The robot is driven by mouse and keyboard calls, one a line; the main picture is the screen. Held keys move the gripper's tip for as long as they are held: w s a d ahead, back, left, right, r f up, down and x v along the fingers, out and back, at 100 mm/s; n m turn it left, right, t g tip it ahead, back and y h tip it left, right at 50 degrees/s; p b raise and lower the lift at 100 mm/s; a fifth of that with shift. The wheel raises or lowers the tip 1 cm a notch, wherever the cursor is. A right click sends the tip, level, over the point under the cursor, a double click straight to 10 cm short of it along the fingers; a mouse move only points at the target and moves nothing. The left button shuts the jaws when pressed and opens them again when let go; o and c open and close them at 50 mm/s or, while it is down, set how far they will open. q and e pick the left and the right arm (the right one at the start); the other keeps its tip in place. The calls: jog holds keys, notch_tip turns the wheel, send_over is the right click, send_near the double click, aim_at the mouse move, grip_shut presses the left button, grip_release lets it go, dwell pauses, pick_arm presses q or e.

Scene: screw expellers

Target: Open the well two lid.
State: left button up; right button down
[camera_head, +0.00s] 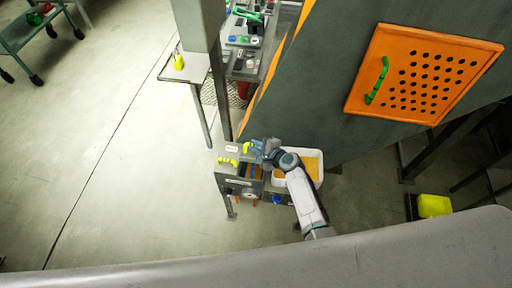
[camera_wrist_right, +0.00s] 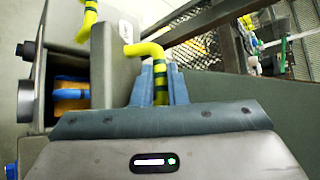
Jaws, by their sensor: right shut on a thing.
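A grey box with wells (camera_head: 228,182) stands below the big machine in the head view. A yellow handle with dark bands (camera_wrist_right: 157,72) comes off a grey lid (camera_wrist_right: 115,58) in the right wrist view. My right gripper (camera_wrist_right: 160,88) is shut on this handle, a finger on each side. Beside the lid, an opening (camera_wrist_right: 72,75) shows a dark inside with a blue handle and something orange. In the head view my right gripper (camera_head: 262,149) is at the box's back right. A second yellow handle (camera_head: 228,161) sits on the box's left part. No well number is legible.
A white tray with orange contents (camera_head: 312,162) is right of the box, partly behind my right arm. A grey post (camera_head: 207,60) and small side table (camera_head: 184,67) stand behind. The machine's orange perforated door (camera_head: 425,75) is at upper right.

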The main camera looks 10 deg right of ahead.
jog(key=shift+w+r, duration=0.1)
jog(key=shift+w, duration=0.05)
jog(key=c, duration=1.5)
grip_release()
jog(key=shift+o, duration=0.2)
jog(key=shift+d, duration=0.1)
jog(key=v, duration=1)
jog(key=shift+s+r+b, duration=0.15)
jog(key=shift+s+b, duration=0.2)
jog(key=shift+s, duration=0.05)
jog(key=shift+d, duration=0.1)
